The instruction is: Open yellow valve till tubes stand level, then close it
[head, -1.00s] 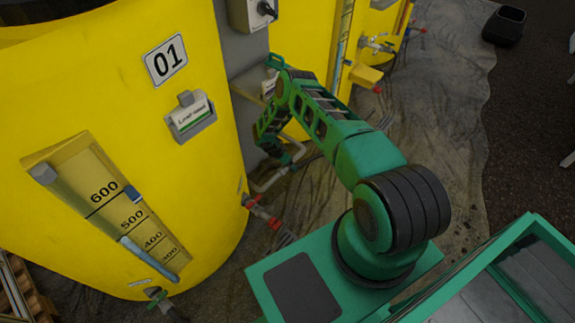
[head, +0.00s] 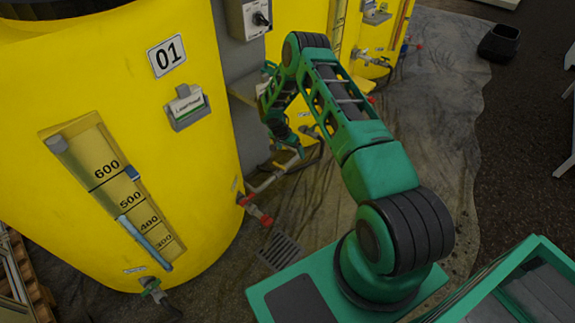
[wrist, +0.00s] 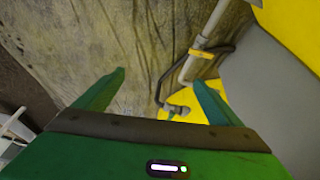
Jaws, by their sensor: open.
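My gripper (wrist: 158,92) is open and empty, fingers spread wide in the wrist view. A yellow piece (wrist: 211,53), which looks like the yellow valve's handle, sits across a grey pipe, above and right of the fingertips. It is apart from the gripper. I cannot make out this valve in the head view, where my arm covers part of the pipework. Tank 01 (head: 195,60) carries a slanted sight tube (head: 145,243). Its blue column tops out near the 500 mark. A second tank's tube (head: 338,30) shows only partly, so its level cannot be read.
A red-handled valve (head: 258,215) sticks out low from tank 01. A grey pipe (head: 275,175) and a black hose (wrist: 160,85) run near my gripper. A grey control box (head: 250,18) hangs between the tanks.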

